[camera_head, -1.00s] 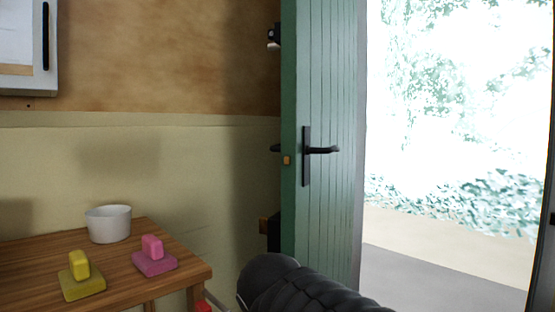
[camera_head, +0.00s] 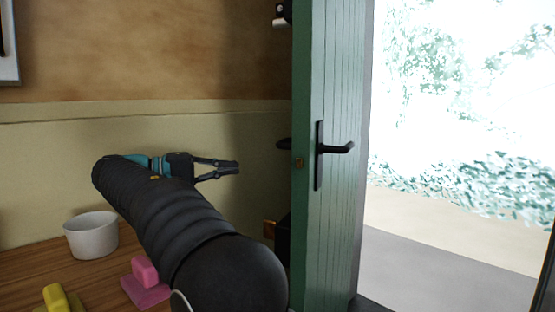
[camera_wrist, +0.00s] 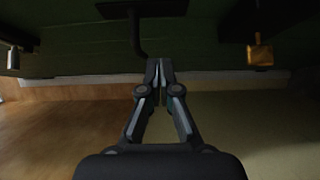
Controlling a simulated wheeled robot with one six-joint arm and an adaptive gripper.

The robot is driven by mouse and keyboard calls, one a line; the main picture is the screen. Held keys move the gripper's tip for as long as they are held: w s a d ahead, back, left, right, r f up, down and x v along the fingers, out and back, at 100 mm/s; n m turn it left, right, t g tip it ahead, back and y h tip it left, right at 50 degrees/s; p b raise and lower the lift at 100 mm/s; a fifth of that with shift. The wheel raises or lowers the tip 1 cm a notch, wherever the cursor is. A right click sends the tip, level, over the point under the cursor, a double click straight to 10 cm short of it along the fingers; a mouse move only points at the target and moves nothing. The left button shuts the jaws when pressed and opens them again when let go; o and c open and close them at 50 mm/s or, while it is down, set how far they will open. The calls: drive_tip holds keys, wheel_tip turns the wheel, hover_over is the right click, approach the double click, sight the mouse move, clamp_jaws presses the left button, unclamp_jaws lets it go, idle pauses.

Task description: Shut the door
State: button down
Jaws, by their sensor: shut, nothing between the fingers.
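The green plank door (camera_head: 335,220) stands open in the head view, its edge turned toward me and bright outdoors showing to its right. A black lever handle (camera_head: 335,148) is on its right face. Part of another dark handle (camera_head: 284,144) sticks out on its left side. My gripper (camera_head: 238,167) is shut and empty, left of the door and apart from it in the picture, pointing toward it. In the wrist view the shut fingers (camera_wrist: 159,82) point at a dark green surface (camera_wrist: 75,45), which looks like the door, with a black handle (camera_wrist: 137,35).
A wooden table (camera_head: 30,275) at lower left holds a white bowl (camera_head: 91,236), a pink block piece (camera_head: 146,284) and a yellow one (camera_head: 58,299). The plywood wall (camera_head: 150,60) stands behind. A brass-coloured piece (camera_wrist: 260,52) shows in the wrist view. The doorway floor (camera_head: 430,270) is clear.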

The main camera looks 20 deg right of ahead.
drive_tip(key=s+d+b, duration=0.1)
drive_tip(key=s+d, duration=0.2)
drive_tip(key=d, duration=0.9)
drive_tip(key=shift+s+d+r, duration=0.15)
drive_tip(key=shift+s+d, duration=0.05)
drive_tip(key=shift+d, duration=0.05)
drive_tip(key=shift+s, duration=0.15)
